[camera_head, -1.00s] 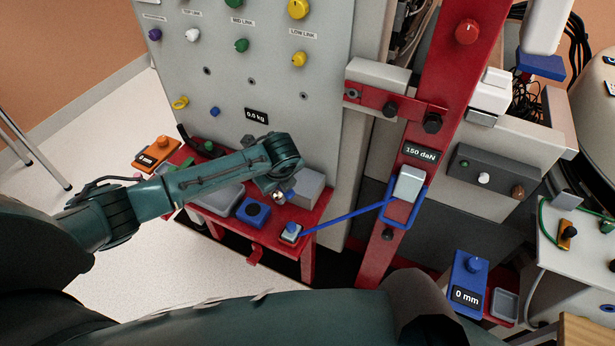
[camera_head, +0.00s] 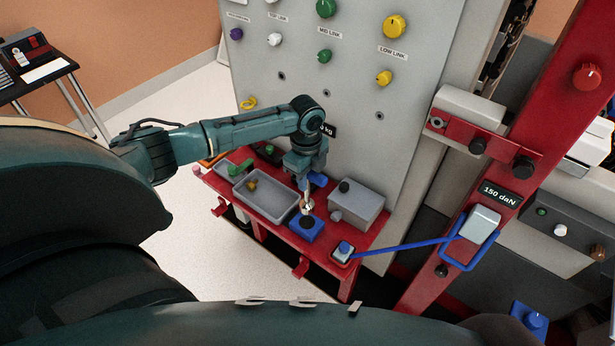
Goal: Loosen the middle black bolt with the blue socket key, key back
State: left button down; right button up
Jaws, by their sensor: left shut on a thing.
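My left gripper (camera_head: 307,200) points down over the blue block with a dark round opening (camera_head: 306,229) on the red bench. It is shut on what looks like the blue socket key (camera_head: 318,179). A blue part shows beside the jaws and a pale metal tip below them; the jaws hide much of it. I cannot tell whether the tip touches the block. Black bolts show on the red bracket (camera_head: 478,146) and red column (camera_head: 523,167), and small dark ones in a row on the grey panel, the middle one here (camera_head: 326,93). My right gripper is out of view.
The red bench (camera_head: 345,285) also carries a grey tray (camera_head: 262,202), a grey box (camera_head: 357,207) and a small switch box (camera_head: 343,251). A blue bar (camera_head: 400,245) runs from there to the red column. Pale floor lies left of the bench.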

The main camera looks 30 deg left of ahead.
aim_at(307, 202)
pick_arm(q)
jog(key=shift+r, duration=0.1)
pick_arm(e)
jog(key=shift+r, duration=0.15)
pick_arm(q)
jog(key=shift+r+p, duration=0.15)
jog(key=shift+p, duration=0.4)
jog(key=shift+f+b, duration=0.45)
jog(key=shift+f, duration=0.1)
jog(key=shift+f+b, duration=0.95)
jog(key=shift+f, duration=0.6)
jog(key=shift+f+b, duration=0.5)
jog(key=shift+f, duration=0.35)
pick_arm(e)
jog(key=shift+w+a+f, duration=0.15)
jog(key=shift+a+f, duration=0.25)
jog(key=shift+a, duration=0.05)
pick_arm(q)
jog(key=shift+f+b, duration=0.4)
jog(key=shift+f, duration=0.45)
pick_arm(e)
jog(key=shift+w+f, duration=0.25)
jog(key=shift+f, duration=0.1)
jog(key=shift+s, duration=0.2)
